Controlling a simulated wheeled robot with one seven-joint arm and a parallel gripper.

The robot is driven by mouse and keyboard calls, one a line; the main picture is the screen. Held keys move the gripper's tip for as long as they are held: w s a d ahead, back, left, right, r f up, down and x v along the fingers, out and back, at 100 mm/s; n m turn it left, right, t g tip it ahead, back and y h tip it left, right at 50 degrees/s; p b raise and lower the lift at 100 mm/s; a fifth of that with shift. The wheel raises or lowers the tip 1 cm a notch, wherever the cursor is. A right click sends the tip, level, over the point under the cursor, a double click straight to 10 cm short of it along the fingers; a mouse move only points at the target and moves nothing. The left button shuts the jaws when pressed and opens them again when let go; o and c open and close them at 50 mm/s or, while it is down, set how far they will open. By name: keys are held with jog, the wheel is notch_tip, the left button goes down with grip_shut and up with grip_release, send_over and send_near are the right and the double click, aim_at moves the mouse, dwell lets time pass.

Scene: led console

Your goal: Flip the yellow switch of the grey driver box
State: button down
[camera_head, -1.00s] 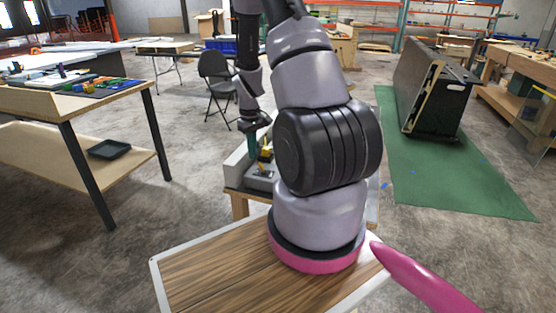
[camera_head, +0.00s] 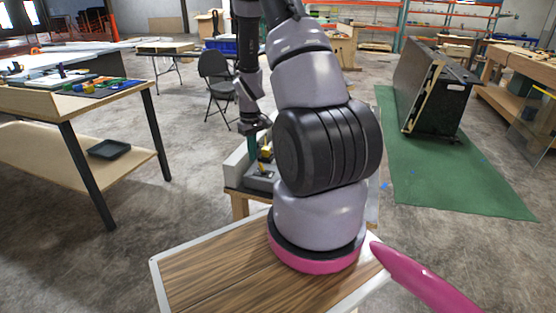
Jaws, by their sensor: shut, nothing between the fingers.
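The grey driver box (camera_head: 238,168) stands on a wooden stand beyond my base, partly hidden behind my arm. Small yellow parts show on it: one (camera_head: 266,152) higher up and one (camera_head: 261,167) lower on the grey face. I cannot tell which is the yellow switch, or its position. My gripper (camera_head: 252,153) points down over the box, with green-tipped fingers shut and empty. Its tips are close to the yellow parts, at their left. Whether they touch anything is too small to tell.
The wooden stand (camera_head: 240,207) carries the box. A work table (camera_head: 70,104) with a dark tray (camera_head: 109,149) on its lower shelf stands at left. A folding chair (camera_head: 214,82) is behind. A large black case (camera_head: 438,95) stands on a green mat (camera_head: 440,190) at right.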

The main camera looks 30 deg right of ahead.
aim_at(260, 163)
jog(key=shift+f, duration=1)
jog(key=shift+f, duration=0.1)
jog(key=shift+s+d, duration=0.1)
jog(key=shift+s+d, duration=0.7)
jog(key=shift+s, duration=0.2)
notch_tip(260, 163, up, 7)
jog(key=shift+w+a, duration=0.25)
jog(key=shift+w, duration=0.05)
dwell(0.6)
dwell(0.4)
